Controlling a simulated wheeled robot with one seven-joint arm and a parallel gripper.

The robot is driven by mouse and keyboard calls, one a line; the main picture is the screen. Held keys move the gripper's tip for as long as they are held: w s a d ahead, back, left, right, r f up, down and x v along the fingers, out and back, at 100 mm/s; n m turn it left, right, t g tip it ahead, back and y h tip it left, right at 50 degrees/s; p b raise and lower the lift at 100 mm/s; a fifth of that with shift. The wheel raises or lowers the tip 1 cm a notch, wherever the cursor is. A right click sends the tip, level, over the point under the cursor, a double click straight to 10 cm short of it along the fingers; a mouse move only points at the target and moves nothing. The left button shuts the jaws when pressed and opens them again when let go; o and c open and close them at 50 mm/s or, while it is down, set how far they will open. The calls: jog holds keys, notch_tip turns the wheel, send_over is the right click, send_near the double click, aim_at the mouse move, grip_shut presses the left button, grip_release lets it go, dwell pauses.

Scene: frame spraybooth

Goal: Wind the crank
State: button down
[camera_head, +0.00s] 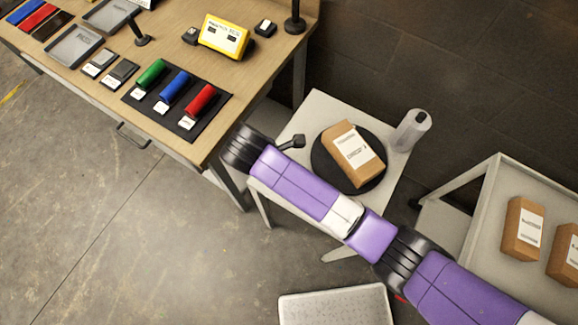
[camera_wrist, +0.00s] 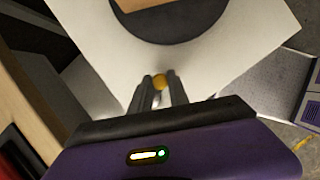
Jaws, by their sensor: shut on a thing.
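In the wrist view, a round yellow crank knob (camera_wrist: 159,82) sits between the tips of my gripper (camera_wrist: 158,84). The two dark fingers are shut on it, beside the white stand. Beyond it is the black turntable (camera_wrist: 210,24). In the head view the turntable (camera_head: 322,168) lies flat on the white stand (camera_head: 318,108) and bears a brown labelled package (camera_head: 353,154). My arm crosses the near side of the stand and hides part of it. The yellow knob cannot be made out in the head view, and the rest of the crank is not clear.
A grey cylinder (camera_head: 411,131) stands at the stand's right corner. The wooden bench (camera_head: 190,45) at left holds green, blue and red rolls on a black mat. A cart (camera_head: 487,200) with brown packages stands right. A grey platform (camera_head: 340,308) lies low in front. Left floor is clear.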

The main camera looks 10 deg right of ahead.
jog(key=shift+w, duration=0.1)
dwell(0.3)
jog(key=c, duration=1.3)
grip_release()
